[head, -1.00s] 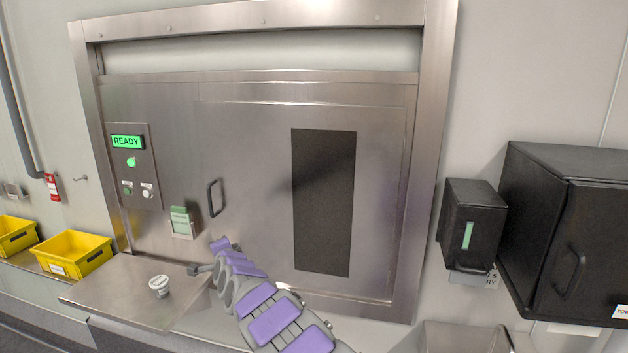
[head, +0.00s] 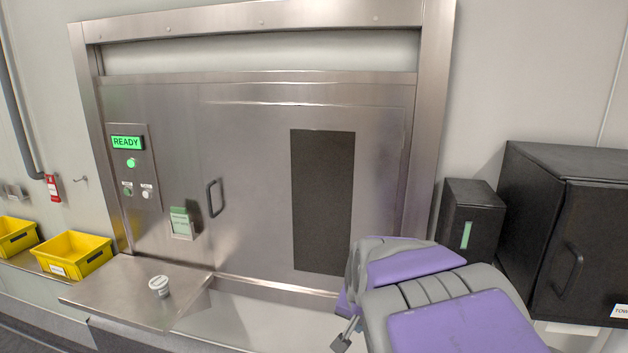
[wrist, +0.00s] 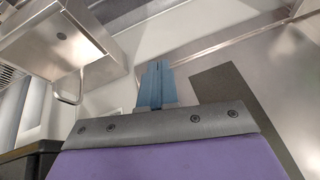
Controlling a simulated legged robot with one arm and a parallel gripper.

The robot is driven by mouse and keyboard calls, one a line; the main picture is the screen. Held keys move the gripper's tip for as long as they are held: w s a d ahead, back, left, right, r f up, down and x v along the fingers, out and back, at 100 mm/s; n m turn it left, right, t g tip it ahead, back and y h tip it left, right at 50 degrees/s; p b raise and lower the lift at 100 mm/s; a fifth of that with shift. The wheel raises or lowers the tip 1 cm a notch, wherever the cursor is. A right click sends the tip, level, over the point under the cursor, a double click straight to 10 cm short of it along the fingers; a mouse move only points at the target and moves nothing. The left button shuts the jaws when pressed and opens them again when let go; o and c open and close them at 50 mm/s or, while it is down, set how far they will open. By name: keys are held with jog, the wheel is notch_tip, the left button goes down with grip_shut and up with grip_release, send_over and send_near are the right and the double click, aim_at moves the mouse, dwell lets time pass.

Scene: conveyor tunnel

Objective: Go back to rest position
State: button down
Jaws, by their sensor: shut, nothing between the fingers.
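My gripper shows in the wrist view as blue fingers (wrist: 156,86) pressed together, with nothing between them. In the head view my arm is folded close at the lower right, and a small grey tip (head: 344,338) pokes out at its left side. The fingers look clear of the steel door and the shelf. The arm hides the lower right of the door frame and part of the wall below the black boxes.
A closed steel door (head: 250,170) with a handle (head: 213,198) and a dark window (head: 322,200) stands ahead. A panel (head: 127,142) reads READY in green. A steel shelf (head: 125,290) holds a small white jar (head: 159,286). Yellow bins (head: 75,254) sit left; black boxes (head: 472,220) hang right.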

jog(key=s+d+f+n+g, duration=0.1)
jog(key=s+g, duration=0.1)
jog(key=s, duration=0.9)
jog(key=s+d+f+n+g, duration=0.2)
jog(key=s, duration=0.9)
jog(key=s+d+f+n+g, duration=0.1)
jog(key=s+d+g, duration=0.1)
jog(key=s, duration=1)
jog(key=shift+f+n+g, duration=0.4)
jog(key=shift+g, duration=0.1)
jog(key=shift+s, duration=0.1)
